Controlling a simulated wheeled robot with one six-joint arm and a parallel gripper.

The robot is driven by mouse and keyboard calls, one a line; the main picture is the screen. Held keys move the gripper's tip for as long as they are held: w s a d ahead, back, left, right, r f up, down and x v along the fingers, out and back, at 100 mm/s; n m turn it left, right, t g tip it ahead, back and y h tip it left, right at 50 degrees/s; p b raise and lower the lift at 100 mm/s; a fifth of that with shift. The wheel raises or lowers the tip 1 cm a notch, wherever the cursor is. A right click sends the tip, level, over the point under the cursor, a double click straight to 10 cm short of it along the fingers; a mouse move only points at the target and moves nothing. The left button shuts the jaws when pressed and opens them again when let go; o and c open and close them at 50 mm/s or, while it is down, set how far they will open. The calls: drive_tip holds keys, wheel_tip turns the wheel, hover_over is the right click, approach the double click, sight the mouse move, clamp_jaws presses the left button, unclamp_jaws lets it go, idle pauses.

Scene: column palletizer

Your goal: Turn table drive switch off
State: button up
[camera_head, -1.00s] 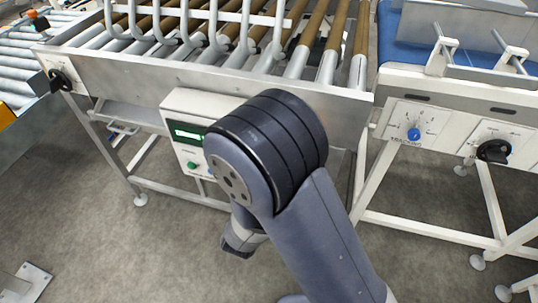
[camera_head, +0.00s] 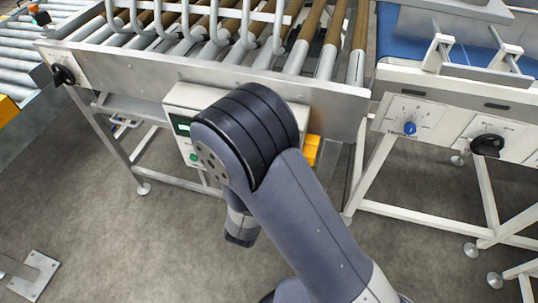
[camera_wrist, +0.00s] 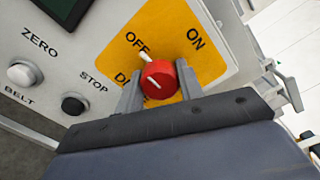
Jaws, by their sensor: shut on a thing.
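In the wrist view, a round red knob (camera_wrist: 158,83) sits on a yellow plate (camera_wrist: 205,62) marked OFF and ON, with a third word partly hidden. The white line on the knob's face slants up and left, toward the OFF side. A white tick shows between the knob and OFF. My gripper (camera_wrist: 159,88) has one finger on each side of the knob and is shut on it. In the head view, my arm hides the gripper and knob; only the yellow plate's edge (camera_head: 311,150) shows right of the arm.
The control box (camera_head: 185,95) hangs under the roller table's side rail (camera_head: 215,78). A conveyor with a blue dial (camera_head: 410,128) and black switch (camera_head: 487,145) stands right.

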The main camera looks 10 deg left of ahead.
drive_tip(key=o, duration=1)
drive_tip(key=s, duration=0.7)
drive_tip(key=s+a+b, duration=0.1)
drive_tip(key=s, duration=0.2)
drive_tip(key=shift+s, duration=0.4)
drive_tip(key=shift+w, duration=0.15)
drive_tip(key=w, duration=0.7)
drive_tip(key=w+d+p, duration=0.1)
drive_tip(key=w, duration=0.2)
drive_tip(key=shift+w, duration=0.3)
drive_tip(key=shift+s, duration=0.1)
